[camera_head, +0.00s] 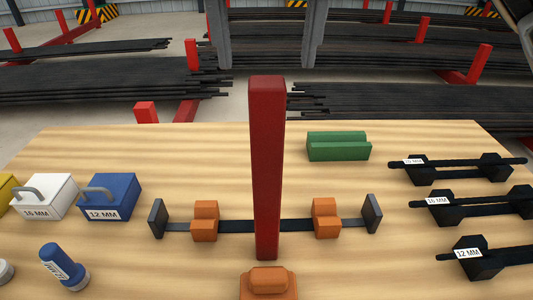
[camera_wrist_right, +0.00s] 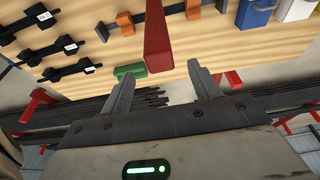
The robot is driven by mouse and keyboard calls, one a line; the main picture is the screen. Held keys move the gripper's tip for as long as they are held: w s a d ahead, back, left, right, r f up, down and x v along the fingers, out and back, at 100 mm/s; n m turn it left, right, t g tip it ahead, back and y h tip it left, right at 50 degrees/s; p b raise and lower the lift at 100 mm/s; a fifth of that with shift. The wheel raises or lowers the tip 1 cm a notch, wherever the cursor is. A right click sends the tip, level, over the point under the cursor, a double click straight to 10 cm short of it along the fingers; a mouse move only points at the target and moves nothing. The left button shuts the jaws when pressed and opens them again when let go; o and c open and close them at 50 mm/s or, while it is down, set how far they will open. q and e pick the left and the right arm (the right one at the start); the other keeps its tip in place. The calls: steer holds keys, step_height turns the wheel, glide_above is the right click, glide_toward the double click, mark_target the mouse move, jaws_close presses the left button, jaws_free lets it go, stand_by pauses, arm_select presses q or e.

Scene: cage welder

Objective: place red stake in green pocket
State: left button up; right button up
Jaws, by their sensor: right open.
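The red stake (camera_head: 267,165) stands tall and upright mid-table in the head view; its foot is just behind a low orange block (camera_head: 268,282). The green pocket (camera_head: 338,148), a grooved green block, lies on the table behind and right of the stake. My right gripper (camera_head: 266,66) is open and empty, its two grey fingers coming down from the top edge to either side of the stake's top. In the right wrist view, the fingers (camera_wrist_right: 162,69) are apart, with the red stake (camera_wrist_right: 160,40) near the gap between their tips and the green pocket (camera_wrist_right: 128,74) to its left. My left gripper is not in view.
A dark bar (camera_head: 285,226) with end plates and two orange blocks runs behind the stake's foot. Blue (camera_head: 112,200) and white (camera_head: 48,197) weights stand left, beside a blue cylinder (camera_head: 62,264). Black rods on holders (camera_head: 465,210) fill the right side. Bar racks stand behind the table.

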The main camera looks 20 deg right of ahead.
mark_target(267, 104)
steer(key=x, duration=0.8)
steer(key=shift+f, duration=0.2)
steer(key=shift+r, duration=0.1)
jaws_close()
